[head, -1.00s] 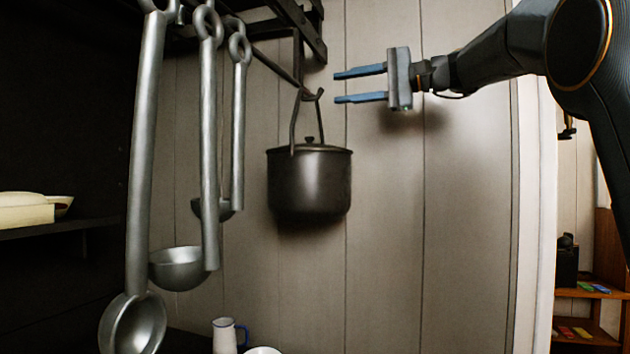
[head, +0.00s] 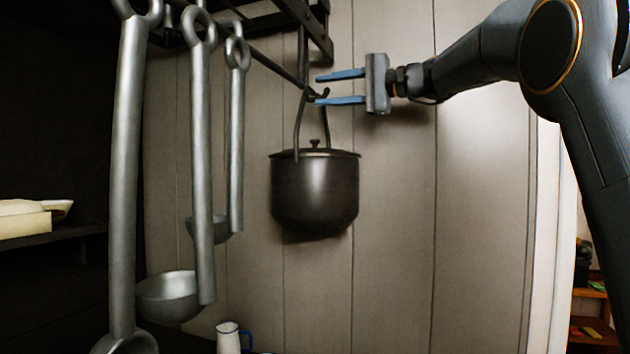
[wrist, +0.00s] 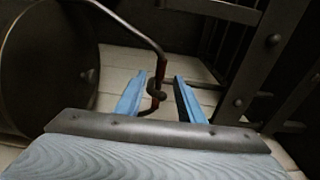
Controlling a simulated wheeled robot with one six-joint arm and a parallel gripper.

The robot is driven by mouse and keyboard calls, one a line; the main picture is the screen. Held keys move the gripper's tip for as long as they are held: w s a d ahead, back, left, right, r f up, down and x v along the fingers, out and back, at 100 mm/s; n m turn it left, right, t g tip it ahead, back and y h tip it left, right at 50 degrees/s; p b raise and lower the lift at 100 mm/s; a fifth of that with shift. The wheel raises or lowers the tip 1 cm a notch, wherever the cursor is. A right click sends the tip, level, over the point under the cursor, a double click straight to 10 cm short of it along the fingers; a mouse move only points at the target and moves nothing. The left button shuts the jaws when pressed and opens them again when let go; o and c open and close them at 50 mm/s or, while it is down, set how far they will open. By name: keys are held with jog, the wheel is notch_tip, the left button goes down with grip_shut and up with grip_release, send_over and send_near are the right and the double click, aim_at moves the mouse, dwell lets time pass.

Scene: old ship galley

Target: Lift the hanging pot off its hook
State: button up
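The dark lidded pot (head: 315,192) hangs by its bail handle (head: 299,125) from a hook (head: 321,95) at the end of a dark bar. My gripper (head: 320,88) is open with its blue fingers pointing left, level with the hook and the top of the handle. In the wrist view, the handle top and the hook (wrist: 155,92) show between the two open fingers of my gripper (wrist: 160,88). I cannot tell whether either finger touches them. The pot (wrist: 45,60) fills the left of that view.
Several metal ladles (head: 205,150) hang left of the pot. A dark iron rack (head: 305,22) is above the hook. A white mug (head: 228,337) stands below. A dark shelf (head: 55,236) is at far left. The panelled wall (head: 395,230) right of the pot is bare.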

jog(key=shift+x, duration=0.8)
grip_shut()
jog(key=shift+s+r, duration=0.1)
jog(key=shift+r, duration=0.05)
jog(key=r+b+v, duration=0.1)
jog(key=b+v, duration=0.2)
jog(key=v, duration=0.6)
jog(key=r+b+v, duration=0.2)
jog(key=b+v, duration=0.1)
jog(key=v, duration=0.6)
jog(key=shift+r+b, duration=0.25)
jog(key=shift+b, duration=0.15)
